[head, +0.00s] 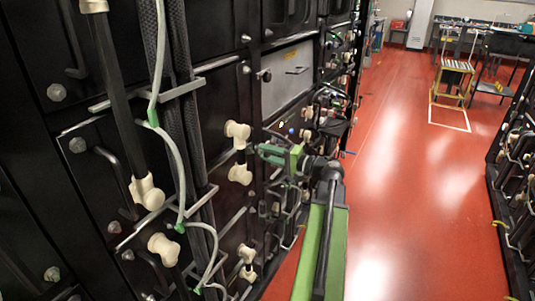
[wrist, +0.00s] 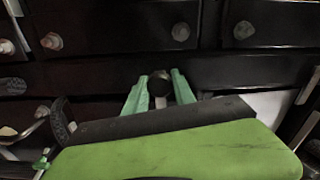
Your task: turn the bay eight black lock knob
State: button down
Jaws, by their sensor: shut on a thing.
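In the wrist view my gripper (wrist: 160,83) has its two light green fingers on either side of a round black knob (wrist: 160,86) on a black cabinet front. It is shut on this knob. In the head view my gripper (head: 268,153) reaches left to the rack face, and the knob there is hidden by the fingers. I cannot read a bay number, nor tell which way the knob is turned.
White cable connectors (head: 238,140) and a black cable sleeve (head: 174,110) stand out from the rack left of my gripper. A second rack (head: 518,150) stands at the right. The red floor (head: 400,180) between is clear, with a yellow stool (head: 457,75) farther back.

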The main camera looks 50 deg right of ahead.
jog(key=c, duration=1.1)
grip_release()
jog(key=shift+o, duration=0.2)
jog(key=v, duration=1.7)
jog(key=shift+s, duration=0.25)
